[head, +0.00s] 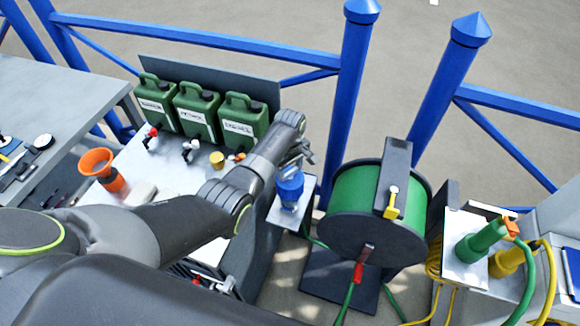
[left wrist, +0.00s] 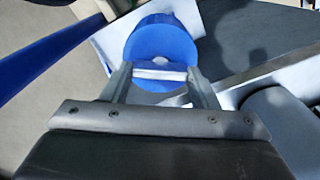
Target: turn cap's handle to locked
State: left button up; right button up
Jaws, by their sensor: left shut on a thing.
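The blue cap (head: 290,187) is on a small pale plate (head: 279,214) between the worktop and the green reel. In the left wrist view the cap (left wrist: 158,42) is a round blue disc beyond my fingers. A pale bar, its handle (left wrist: 160,74), runs across between the two fingers. My left gripper (head: 298,171) reaches the cap from above and is shut on the handle; the left wrist view shows a finger at each end of it (left wrist: 161,84). The head view hides the handle behind the gripper, and I see no locked mark. My right gripper is not in view.
Several green jerrycans (head: 199,115) stand behind the worktop (head: 128,158), which holds an orange funnel (head: 97,163) and small valves. The green reel (head: 366,200) stands close right of the cap. Blue posts (head: 352,90) rise behind. A green connector (head: 481,241) is at right.

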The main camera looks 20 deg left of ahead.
pick_arm(q)
jog(key=m+p, duration=0.1)
jog(key=m, duration=0.2)
jog(key=shift+r+m+p, duration=0.15)
jog(key=shift+m+p, duration=0.15)
jog(key=m+p, duration=0.1)
jog(key=m, duration=0.2)
jog(key=shift+m, duration=0.3)
jog(key=m+p, duration=0.1)
jog(key=m, duration=0.7)
jog(key=shift+m+p, duration=0.3)
jog(key=o, duration=1)
